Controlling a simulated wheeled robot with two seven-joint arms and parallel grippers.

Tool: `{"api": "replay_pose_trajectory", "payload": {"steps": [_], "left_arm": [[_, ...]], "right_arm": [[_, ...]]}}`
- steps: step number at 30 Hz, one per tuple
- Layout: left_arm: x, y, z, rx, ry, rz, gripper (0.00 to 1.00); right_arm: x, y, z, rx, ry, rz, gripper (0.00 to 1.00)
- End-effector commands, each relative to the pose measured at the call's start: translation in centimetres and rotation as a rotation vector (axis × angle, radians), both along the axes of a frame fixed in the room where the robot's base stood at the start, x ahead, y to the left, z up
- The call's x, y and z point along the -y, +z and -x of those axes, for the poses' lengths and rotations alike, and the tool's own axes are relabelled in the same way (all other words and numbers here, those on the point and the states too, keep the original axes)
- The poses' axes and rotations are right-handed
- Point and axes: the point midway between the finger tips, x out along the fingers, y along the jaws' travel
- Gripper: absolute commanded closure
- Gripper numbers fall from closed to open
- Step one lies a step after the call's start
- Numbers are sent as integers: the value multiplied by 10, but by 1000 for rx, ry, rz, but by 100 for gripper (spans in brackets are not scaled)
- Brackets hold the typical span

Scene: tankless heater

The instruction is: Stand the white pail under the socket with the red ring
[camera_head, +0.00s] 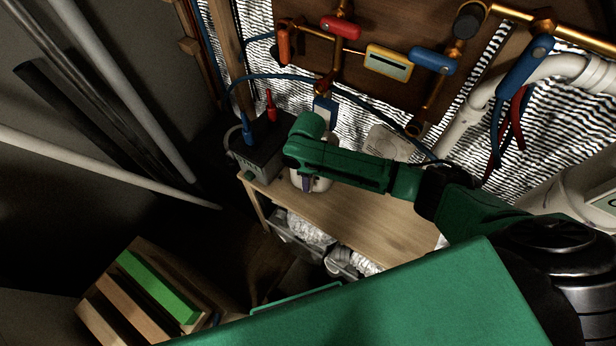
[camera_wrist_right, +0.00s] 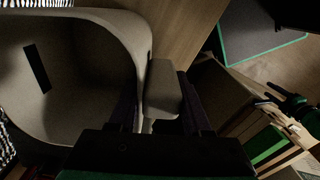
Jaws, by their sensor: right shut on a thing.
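The white pail (camera_head: 322,184) is on or just above the wooden bench, mostly hidden behind my right arm in the head view. In the right wrist view the pail (camera_wrist_right: 75,95) fills the left side, and its open mouth and inside show. My right gripper (camera_wrist_right: 155,115) is shut on a grip tab (camera_wrist_right: 162,88) at the pail's rim. In the head view the right gripper (camera_head: 308,180) points down beside the pail. I cannot make out a red ring on any socket. A brass pipe end (camera_head: 415,128) hangs from the board to the right. My left gripper is not in view.
The wooden bench (camera_head: 385,225) is clear to the right of the pail. A dark box (camera_head: 262,150) with a blue and a red fitting stands at its left end. Brass pipes with a red valve handle (camera_head: 341,27) and blue handle (camera_head: 431,61) run above. Bins (camera_head: 300,240) sit below.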

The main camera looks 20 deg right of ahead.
Motion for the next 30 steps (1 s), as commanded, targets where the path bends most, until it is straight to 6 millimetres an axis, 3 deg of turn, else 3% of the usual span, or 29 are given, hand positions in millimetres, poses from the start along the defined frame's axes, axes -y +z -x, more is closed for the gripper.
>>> {"api": "replay_pose_trajectory", "payload": {"steps": [22, 23, 24, 25, 30], "left_arm": [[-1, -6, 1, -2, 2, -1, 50], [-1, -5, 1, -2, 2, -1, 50], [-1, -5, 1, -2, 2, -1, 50], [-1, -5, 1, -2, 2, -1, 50], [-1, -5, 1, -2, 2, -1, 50]], "right_arm": [[0, -10, 0, 1, 0, -1, 100], [0, -9, 0, 1, 0, -1, 40], [0, -9, 0, 1, 0, 0, 25], [0, -9, 0, 1, 0, -1, 17], [0, -9, 0, 0, 0, 0, 17]]}}
